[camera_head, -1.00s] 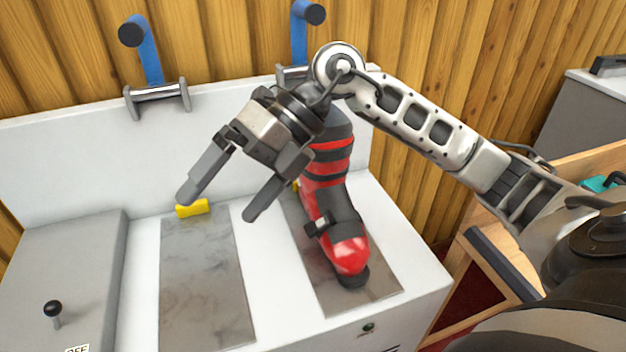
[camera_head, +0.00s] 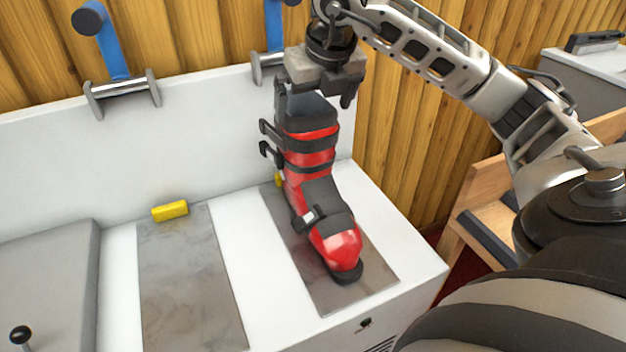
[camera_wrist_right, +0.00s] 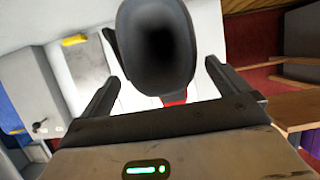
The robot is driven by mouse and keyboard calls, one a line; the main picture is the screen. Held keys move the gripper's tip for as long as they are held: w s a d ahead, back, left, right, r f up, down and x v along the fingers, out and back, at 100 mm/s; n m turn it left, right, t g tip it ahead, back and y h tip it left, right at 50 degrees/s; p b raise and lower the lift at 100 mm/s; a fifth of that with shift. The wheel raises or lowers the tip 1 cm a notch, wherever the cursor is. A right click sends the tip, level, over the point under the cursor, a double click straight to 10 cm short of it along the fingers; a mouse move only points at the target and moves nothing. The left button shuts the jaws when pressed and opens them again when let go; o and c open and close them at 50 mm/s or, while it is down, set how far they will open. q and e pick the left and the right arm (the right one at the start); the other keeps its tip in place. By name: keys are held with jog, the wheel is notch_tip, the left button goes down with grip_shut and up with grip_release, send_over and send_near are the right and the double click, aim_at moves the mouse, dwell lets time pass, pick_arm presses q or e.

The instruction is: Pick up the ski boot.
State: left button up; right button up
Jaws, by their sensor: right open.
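The red and black ski boot (camera_head: 312,155) stands upright on the right grey plate (camera_head: 372,285) of the white bench, its toe towards the front. My right gripper (camera_head: 315,100) is directly at the top of the boot's cuff, with its fingers pointing down. In the right wrist view the boot's dark cuff opening (camera_wrist_right: 155,45) lies between the two open fingers (camera_wrist_right: 158,85). I cannot tell whether either finger touches the cuff. My left gripper is not in view.
A second grey plate (camera_head: 190,290) lies empty to the left, with a yellow block (camera_head: 170,211) at its back end. Blue-handled clamps (camera_head: 112,50) stand on the back panel. A black-knobbed lever (camera_head: 20,337) is at the lower left. A wooden wall rises behind.

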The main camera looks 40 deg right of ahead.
jog(key=shift+x, duration=2.9)
jog(key=shift+s, duration=0.2)
jog(key=c, duration=1.4)
jog(key=shift+w+r, duration=0.1)
jog(key=shift+r, duration=0.05)
jog(key=c, duration=0.3)
